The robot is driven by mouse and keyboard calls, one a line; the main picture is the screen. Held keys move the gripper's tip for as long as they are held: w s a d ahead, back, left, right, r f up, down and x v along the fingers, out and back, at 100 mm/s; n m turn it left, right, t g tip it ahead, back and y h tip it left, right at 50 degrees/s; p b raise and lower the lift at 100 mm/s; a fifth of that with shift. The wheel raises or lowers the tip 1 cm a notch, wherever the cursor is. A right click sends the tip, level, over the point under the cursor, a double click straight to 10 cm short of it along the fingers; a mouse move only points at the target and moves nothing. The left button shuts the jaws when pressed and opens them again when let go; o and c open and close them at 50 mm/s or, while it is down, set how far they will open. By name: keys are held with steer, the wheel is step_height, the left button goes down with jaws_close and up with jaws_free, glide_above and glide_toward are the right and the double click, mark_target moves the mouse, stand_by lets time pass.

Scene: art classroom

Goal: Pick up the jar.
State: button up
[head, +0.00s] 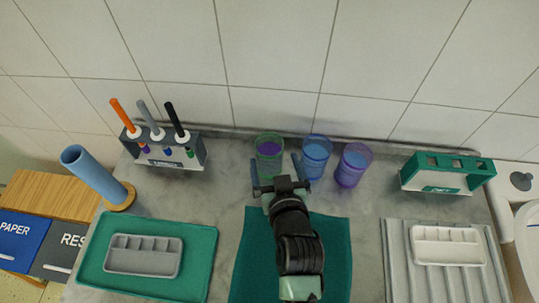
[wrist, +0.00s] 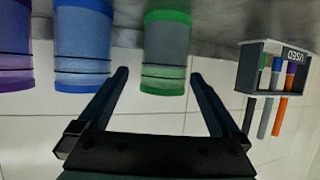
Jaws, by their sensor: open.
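In the wrist view, which is upside down, the green jar (wrist: 166,55) lies between the finger lines, and the blue jar (wrist: 82,50) is just left of the left finger. The purple jar (wrist: 14,48) is cut by the edge.
A brush holder (head: 170,158) with several brushes stands left, beside a blue tube (head: 92,176) on a wooden base. A green-and-white rack (head: 447,176) stands right. Trays (head: 144,256) (head: 448,246) lie at both sides in front. The white tiled wall (head: 280,60) is close behind the jars.

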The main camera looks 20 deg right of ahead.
mark_target(267, 142)
steer(key=shift+x, duration=1.25)
steer(key=shift+a+r+x, duration=0.15)
steer(key=shift+r+x, duration=0.05)
steer(key=shift+x, duration=1.1)
steer(key=shift+a+r+x, duration=0.15)
steer(key=shift+x, duration=1.15)
steer(key=shift+w+d, duration=0.1)
steer(key=shift+w, duration=0.05)
steer(key=c, duration=1.4)
steer(key=shift+r, duration=0.1)
steer(key=shift+c, duration=0.4)
